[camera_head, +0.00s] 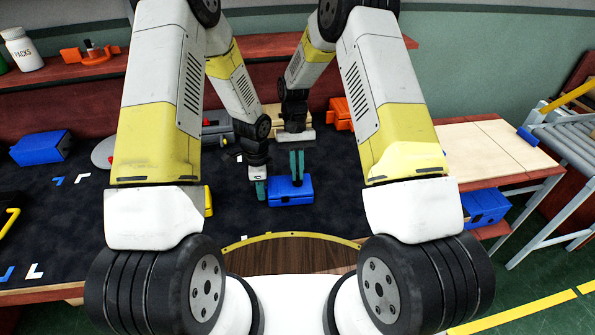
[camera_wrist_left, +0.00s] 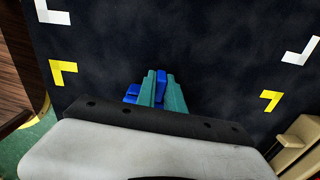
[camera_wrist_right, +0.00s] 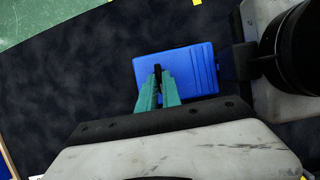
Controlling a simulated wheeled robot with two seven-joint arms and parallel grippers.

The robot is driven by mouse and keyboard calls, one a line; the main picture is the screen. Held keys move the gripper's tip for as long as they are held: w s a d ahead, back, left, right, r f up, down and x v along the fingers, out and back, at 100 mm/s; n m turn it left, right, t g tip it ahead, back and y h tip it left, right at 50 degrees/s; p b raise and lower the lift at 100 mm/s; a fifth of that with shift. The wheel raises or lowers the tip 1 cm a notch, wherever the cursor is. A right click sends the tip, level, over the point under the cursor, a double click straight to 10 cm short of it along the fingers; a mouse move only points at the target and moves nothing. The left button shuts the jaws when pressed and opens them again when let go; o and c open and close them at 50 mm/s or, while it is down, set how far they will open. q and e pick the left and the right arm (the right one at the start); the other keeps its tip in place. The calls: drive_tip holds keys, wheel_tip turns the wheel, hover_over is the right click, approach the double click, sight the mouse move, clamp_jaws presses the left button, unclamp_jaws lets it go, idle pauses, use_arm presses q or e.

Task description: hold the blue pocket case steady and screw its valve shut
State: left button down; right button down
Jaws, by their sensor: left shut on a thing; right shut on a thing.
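The blue pocket case (camera_head: 290,193) lies on the dark mat in front of me, near the middle. My left gripper (camera_head: 260,190) is at its left side with teal fingers shut on part of the case; in the left wrist view a blue piece (camera_wrist_left: 161,84) shows between the fingers. My right gripper (camera_head: 297,164) points down over the case from above. In the right wrist view its fingers are shut on a small dark part, seemingly the valve (camera_wrist_right: 157,74), on the blue top (camera_wrist_right: 200,66). The fingers hide most of the valve.
Another blue case (camera_head: 40,148) lies at the left of the mat, beside a grey disc (camera_head: 103,153). A further blue case (camera_head: 486,206) is at the right. An orange bin (camera_head: 340,114) and a wooden block stand behind. The mat (camera_head: 335,195) right of the case is clear.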

idle(0.3)
drive_tip(key=c, duration=1.5)
unclamp_jaws()
drive_tip(key=shift+r, duration=0.1)
drive_tip(key=v, duration=1.1)
drive_tip(key=shift+w+r, duration=0.25)
drive_tip(key=shift+r, duration=0.1)
use_arm(q)
drive_tip(key=c, duration=1.4)
unclamp_jaws()
drive_tip(key=shift+o, duration=0.2)
